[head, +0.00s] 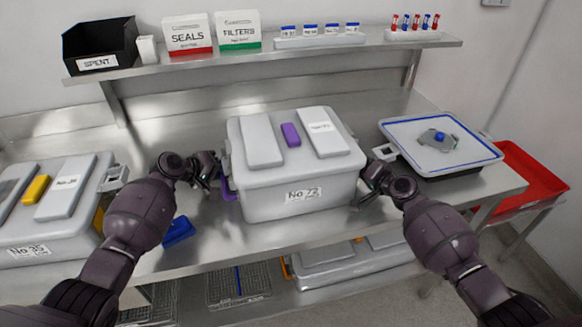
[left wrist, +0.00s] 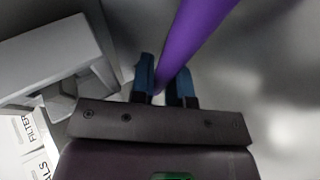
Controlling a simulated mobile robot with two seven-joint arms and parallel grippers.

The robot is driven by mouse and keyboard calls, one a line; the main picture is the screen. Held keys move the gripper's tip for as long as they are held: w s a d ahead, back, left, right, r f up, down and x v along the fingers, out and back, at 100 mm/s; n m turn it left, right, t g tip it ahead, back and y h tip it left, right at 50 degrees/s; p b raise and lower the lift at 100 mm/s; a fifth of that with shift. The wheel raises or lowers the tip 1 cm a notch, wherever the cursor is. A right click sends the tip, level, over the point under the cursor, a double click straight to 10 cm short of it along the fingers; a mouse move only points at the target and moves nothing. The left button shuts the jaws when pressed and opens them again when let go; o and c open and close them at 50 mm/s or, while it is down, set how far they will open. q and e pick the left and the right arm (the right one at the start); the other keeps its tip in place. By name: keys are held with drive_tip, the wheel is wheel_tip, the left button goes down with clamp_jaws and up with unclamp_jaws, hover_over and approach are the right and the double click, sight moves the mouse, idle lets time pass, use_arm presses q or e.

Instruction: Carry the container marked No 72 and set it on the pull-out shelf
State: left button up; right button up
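The container marked No 72 (head: 300,196) is a grey lidded box with two pale blocks and a purple piece on its lid. It sits level on the steel bench. My left gripper (head: 212,172) is at its left side, by the purple handle (head: 229,186). In the left wrist view the purple handle (left wrist: 195,40) runs between the two blue fingertips (left wrist: 163,82), which look closed on it. My right gripper (head: 372,177) is against the container's right side; its fingertips are mostly hidden. I cannot tell for certain which surface is the pull-out shelf.
A No 35 container (head: 40,222) is on the left of the bench and a blue item (head: 178,231) lies near its front edge. A white-and-blue tray (head: 405,130) is at right. A red tray (head: 530,180) sits on a lower stand beyond it. A wall shelf (head: 260,56) holds boxes.

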use_arm(q)
clamp_jaws()
use_arm(e)
clamp_jaws()
idle(0.7)
use_arm(q)
drive_tip(key=shift+w+r, duration=0.1)
drive_tip(key=shift+r, duration=0.1)
use_arm(e)
drive_tip(key=shift+w+r, duration=0.1)
drive_tip(key=shift+r, duration=0.1)
